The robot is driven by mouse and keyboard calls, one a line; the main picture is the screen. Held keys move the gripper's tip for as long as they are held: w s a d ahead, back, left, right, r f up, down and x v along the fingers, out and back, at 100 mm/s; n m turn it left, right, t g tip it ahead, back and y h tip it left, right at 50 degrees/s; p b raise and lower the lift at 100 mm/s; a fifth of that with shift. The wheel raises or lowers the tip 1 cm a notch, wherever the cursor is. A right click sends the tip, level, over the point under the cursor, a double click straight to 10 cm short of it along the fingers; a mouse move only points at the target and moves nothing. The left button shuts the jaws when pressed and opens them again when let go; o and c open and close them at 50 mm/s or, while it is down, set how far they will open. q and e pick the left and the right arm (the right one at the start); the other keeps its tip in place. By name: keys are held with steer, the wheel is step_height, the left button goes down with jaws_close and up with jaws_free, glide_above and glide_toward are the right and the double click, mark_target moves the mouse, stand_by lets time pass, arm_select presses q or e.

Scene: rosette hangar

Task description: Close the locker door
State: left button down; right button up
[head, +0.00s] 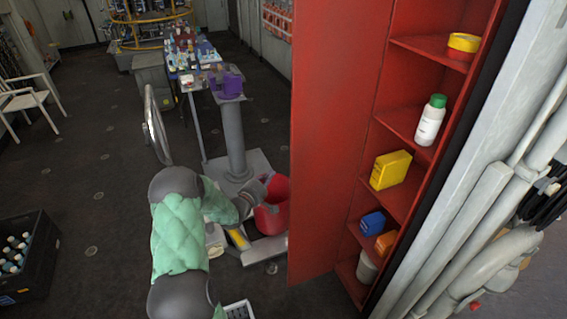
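The red locker (408,62) stands at the right with its shelves exposed. Its tall red door (328,140) is open, swung out on the left side of the shelves. My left arm, with a green padded sleeve, comes up from the bottom. My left gripper (252,196) is left of the door's free edge, apart from it in the picture and near a red bucket-like thing (274,208). Its fingers are too small and dark to tell if they are open or shut. My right gripper is not in view.
The shelves hold a yellow roll (463,45), a white bottle (431,120), a yellow box (390,170), and blue and orange items. A trolley with a grey post (234,140) stands behind my gripper. A dark crate of bottles (28,262) is at lower left. Pale pipes run at right.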

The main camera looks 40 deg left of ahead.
arm_select(q)
steer(key=w+a+r, duration=0.2)
steer(key=w+a, duration=0.1)
steer(key=w, duration=0.7)
steer(key=shift+s+d+f+b, duration=0.1)
steer(key=shift+s+d+b, duration=0.1)
steer(key=shift+s+d, duration=0.6)
steer(key=shift+s+d+b, duration=0.2)
steer(key=shift+s+d, duration=0.3)
steer(key=shift+d, duration=0.5)
steer(key=shift+n, duration=0.3)
